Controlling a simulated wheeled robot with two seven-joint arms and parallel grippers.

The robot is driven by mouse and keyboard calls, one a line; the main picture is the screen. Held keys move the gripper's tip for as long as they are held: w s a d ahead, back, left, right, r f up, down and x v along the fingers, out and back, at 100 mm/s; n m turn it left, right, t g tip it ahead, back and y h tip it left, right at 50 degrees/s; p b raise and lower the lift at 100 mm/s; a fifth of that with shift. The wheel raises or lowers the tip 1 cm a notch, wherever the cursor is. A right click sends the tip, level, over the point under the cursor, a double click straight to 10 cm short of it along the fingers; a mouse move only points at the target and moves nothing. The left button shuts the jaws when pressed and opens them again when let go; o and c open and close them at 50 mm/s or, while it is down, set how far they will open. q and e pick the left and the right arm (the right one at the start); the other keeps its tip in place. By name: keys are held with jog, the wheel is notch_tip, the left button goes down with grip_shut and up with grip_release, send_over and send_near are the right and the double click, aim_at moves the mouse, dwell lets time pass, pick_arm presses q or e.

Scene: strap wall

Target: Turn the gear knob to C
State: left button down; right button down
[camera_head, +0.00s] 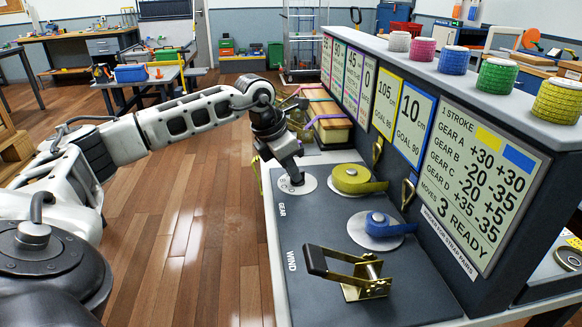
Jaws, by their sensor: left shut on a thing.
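The gear dial (310,185) is a pale round plate at the far left of the dark bench panel (345,225), with the word GEAR beside it. My left gripper (293,177) points down onto this dial and is shut on the gear knob. The knob is mostly hidden by the fingers, so I cannot tell which letter it points to. A few small marks show on the dial's near side. My right gripper is not in view.
A yellow strap roll (352,179) and a blue strap roll (380,224) lie right of the dial. A winding handle (350,270) stands nearer. The sign wall (484,184), with a READY board and coloured strap rolls on top, bounds the right. Open floor lies left.

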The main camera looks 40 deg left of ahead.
pick_arm(q)
jog(key=shift+r+n, duration=0.1)
jog(key=shift+n, duration=0.2)
jog(key=c, duration=1.5)
grip_release()
jog(key=shift+r, duration=0.1)
jog(key=p+v, duration=0.1)
jog(key=v, duration=1.4)
jog(key=shift+s+r, duration=0.25)
jog(key=shift+r, duration=0.05)
jog(key=shift+c, duration=0.3)
